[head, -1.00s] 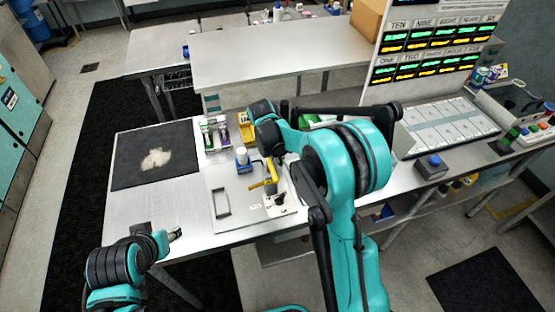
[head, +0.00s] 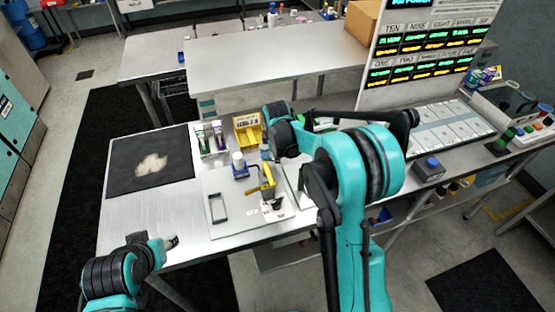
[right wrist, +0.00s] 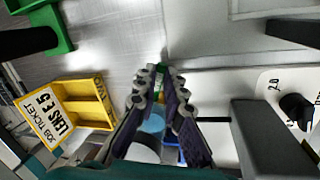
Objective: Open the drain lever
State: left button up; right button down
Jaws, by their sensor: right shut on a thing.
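The drain module's yellow lever (head: 266,180) stands beside a grey post on a pale plate (head: 232,222) at the table's front. It slants down to the left. My right gripper (head: 267,152) is just behind the lever in the head view, partly hidden by my arm. In the right wrist view its fingers (right wrist: 160,82) are close together. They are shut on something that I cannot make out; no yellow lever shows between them. A blue-topped white bottle (right wrist: 150,124) shows beyond the fingers. My left gripper (head: 171,243) is low at the table's front left edge, its jaws too small to judge.
A yellow ticket box (head: 247,129), a rack of tubes (head: 210,139) and a blue-capped bottle (head: 239,164) stand close behind the plate. A black mat (head: 120,170) lies left. A button box (head: 429,169) stands right. The table's front left is clear.

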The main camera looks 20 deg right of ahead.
jog(key=shift+w+d+n, duration=0.1)
jog(key=shift+w+n, duration=0.35)
jog(key=shift+n, duration=0.75)
jog(key=c, duration=1.6)
grip_release()
jog(key=v, duration=1.2)
jog(key=shift+d, duration=0.25)
jog(key=shift+s, duration=0.1)
